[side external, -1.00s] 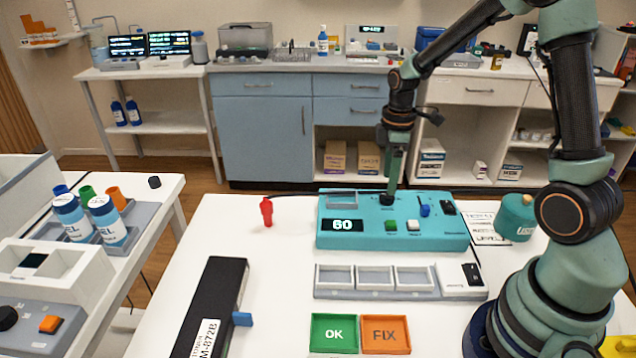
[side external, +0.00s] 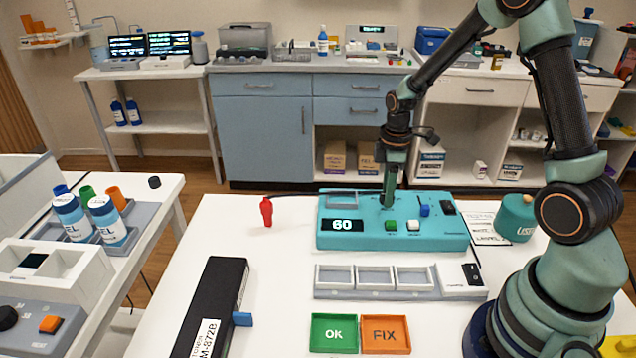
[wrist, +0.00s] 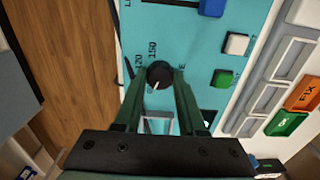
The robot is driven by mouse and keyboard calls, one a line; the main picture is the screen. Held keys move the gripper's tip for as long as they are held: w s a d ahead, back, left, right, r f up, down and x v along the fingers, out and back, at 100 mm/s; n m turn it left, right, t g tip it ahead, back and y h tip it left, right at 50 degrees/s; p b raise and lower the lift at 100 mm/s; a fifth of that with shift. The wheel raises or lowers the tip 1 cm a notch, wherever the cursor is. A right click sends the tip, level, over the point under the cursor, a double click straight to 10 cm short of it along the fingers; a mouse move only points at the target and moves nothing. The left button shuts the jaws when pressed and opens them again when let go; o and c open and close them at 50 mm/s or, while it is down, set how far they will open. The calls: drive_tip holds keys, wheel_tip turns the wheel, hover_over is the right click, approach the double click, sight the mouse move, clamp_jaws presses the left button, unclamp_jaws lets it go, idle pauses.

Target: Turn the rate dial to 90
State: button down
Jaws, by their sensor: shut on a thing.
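The teal device (side external: 450,236) stands on the white table, and its display (side external: 342,225) reads 60. My gripper (side external: 389,203) points down at the top of the device and hides the dial in the side view. In the wrist view the black round dial (wrist: 159,75) has a white pointer mark, with 120 and 150 printed beside it. There my gripper (wrist: 160,82) has one green finger on each side of the dial and is shut on it. Part of the printed scale is hidden.
Green (side external: 391,225), white (side external: 413,225) and blue (side external: 425,210) buttons sit close to the dial on the device. A grey three-bin tray (side external: 375,294) lies in front. A red object (side external: 266,212) stands to the left. The table between them is clear.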

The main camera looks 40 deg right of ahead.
drive_tip(key=shift+m, duration=0.3)
drive_tip(key=m, duration=0.3)
drive_tip(key=shift+m, duration=2.6)
drive_tip(key=shift+r, duration=0.1)
drive_tip(key=shift+c, duration=2.4)
unclamp_jaws()
wheel_tip(320, 180, up, 12)
